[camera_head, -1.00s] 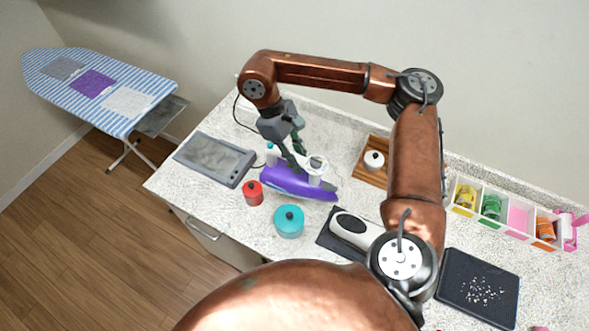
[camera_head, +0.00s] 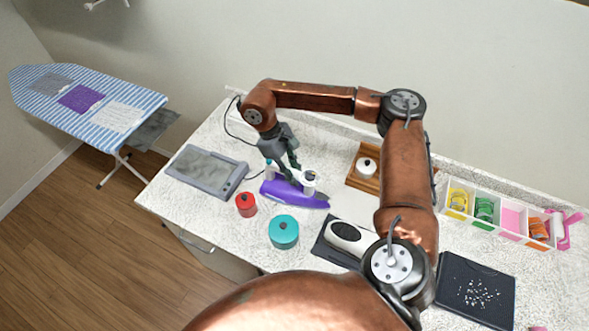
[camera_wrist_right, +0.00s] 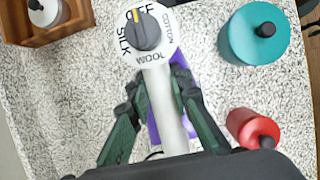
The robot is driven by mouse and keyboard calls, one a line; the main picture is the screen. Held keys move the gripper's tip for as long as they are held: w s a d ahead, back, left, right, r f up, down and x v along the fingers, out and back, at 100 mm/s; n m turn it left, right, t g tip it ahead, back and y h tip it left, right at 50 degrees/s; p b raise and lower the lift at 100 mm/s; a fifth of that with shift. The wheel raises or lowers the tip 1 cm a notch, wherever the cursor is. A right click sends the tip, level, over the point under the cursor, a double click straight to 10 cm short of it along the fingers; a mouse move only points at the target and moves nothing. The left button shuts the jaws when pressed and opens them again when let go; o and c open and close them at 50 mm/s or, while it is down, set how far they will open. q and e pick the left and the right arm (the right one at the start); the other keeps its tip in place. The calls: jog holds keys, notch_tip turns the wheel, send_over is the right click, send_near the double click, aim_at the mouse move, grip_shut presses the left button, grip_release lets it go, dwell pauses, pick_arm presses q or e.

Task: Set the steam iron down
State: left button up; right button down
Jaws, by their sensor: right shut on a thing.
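The steam iron (camera_head: 292,195) has a purple body and a white handle, and lies low over the speckled counter in the head view. I cannot tell whether its base touches the counter. In the right wrist view its dial (camera_wrist_right: 147,33) reads SILK, WOOL and COTTON at the end of the white handle; part of the purple body is hidden below the fingers. My right gripper (camera_head: 290,170) is shut on the iron's handle from above, and its dark green fingers (camera_wrist_right: 160,90) sit on both sides of it. My left gripper is not in view.
A grey rectangular tray (camera_head: 207,170) lies left of the iron. A red pot (camera_head: 246,204) and a teal pot (camera_head: 284,231) stand in front. A wooden tray (camera_head: 362,181) with a white pot is to the right. A striped ironing board (camera_head: 90,105) stands far left.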

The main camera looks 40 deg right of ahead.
jog(key=c, duration=2.2)
grip_release()
jog(key=o, duration=0.4)
jog(key=shift+o, duration=0.2)
